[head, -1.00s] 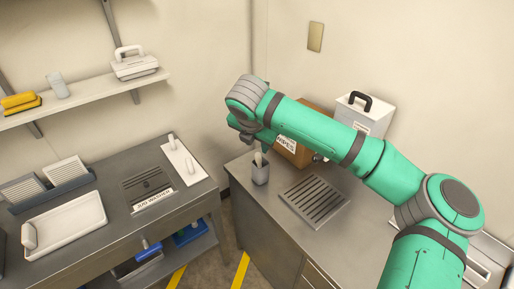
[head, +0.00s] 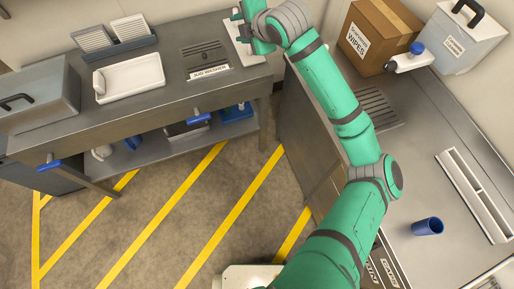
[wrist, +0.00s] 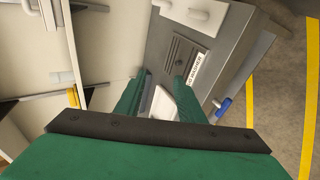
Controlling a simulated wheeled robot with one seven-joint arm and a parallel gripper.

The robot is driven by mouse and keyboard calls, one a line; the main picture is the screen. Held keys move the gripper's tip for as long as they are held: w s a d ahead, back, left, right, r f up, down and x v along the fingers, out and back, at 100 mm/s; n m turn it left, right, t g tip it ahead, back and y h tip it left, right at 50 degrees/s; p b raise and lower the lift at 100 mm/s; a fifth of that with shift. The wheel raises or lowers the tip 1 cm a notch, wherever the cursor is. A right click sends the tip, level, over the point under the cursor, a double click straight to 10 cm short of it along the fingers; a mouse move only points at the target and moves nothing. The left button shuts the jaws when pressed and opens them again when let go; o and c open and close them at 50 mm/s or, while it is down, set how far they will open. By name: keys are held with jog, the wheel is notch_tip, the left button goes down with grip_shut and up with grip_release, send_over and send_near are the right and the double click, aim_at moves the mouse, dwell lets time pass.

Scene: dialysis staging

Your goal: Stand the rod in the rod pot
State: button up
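My gripper (wrist: 160,95) is open in the wrist view, with nothing held between its two green fingers. I cannot make out the rod or the rod pot now. The spot on the right counter's left corner, where a small grey pot with a pale stick in it stood earlier, is behind my arm.
The left bench holds a jug washer grate (head: 205,55), a white tray (head: 130,78), a rack (head: 115,40) and a grey box (head: 40,95). The right counter holds a wipes carton (head: 385,35), a white container (head: 455,40), a blue cup (head: 428,227) and a slotted drain (head: 375,108).

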jog(key=s+a+f+m+t+y, duration=0.1)
jog(key=s+a+m+t+y, duration=0.25)
jog(key=a+m, duration=0.55)
jog(key=s+d+f+m+t+h, duration=0.2)
jog(key=s+f+m+t+h, duration=0.3)
jog(key=s+f+m, duration=0.75)
jog(key=s+d+f+m+g+h, duration=0.1)
jog(key=s+d+f+m+h, duration=0.15)
jog(key=s+f, duration=0.45)
jog(key=s+d+f+m+h, duration=0.1)
jog(key=s+d+f+h, duration=0.15)
jog(key=s, duration=0.85)
jog(key=s+d, duration=0.3)
jog(key=s, duration=0.5)
jog(key=s+d+n+g, duration=0.1)
jog(key=s+d, duration=0.2)
jog(key=s, duration=0.6)
jog(key=shift+s+d+y, duration=0.15)
jog(key=shift+d+y, duration=0.2)
jog(key=shift+d, duration=0.05)
jog(key=shift+r+g, duration=0.1)
jog(key=shift+g, duration=0.15)
